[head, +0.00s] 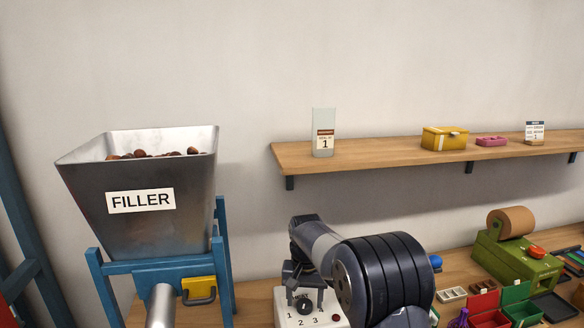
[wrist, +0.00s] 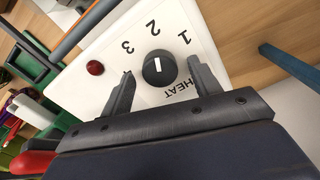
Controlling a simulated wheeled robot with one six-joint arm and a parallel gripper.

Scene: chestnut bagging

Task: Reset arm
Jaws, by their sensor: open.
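My gripper (head: 305,298) is in front of a white panel (head: 325,321) with a black knob and the numbers 1, 2 and 3. In the wrist view my gripper (wrist: 161,80) is open, its two fingers apart on either side of the black knob (wrist: 159,68). A white mark shows on the knob, and the word HEAT is beside it. A small red button or lamp (wrist: 95,67) is on the panel near one finger. My arm hides part of the panel in the head view.
A metal hopper labelled FILLER (head: 140,220) with chestnuts stands at left on a blue frame. A wall shelf (head: 380,157) holds a pale bag, a yellow box and a pink item. A green machine (head: 515,262) and coloured trays stand on the bench at right.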

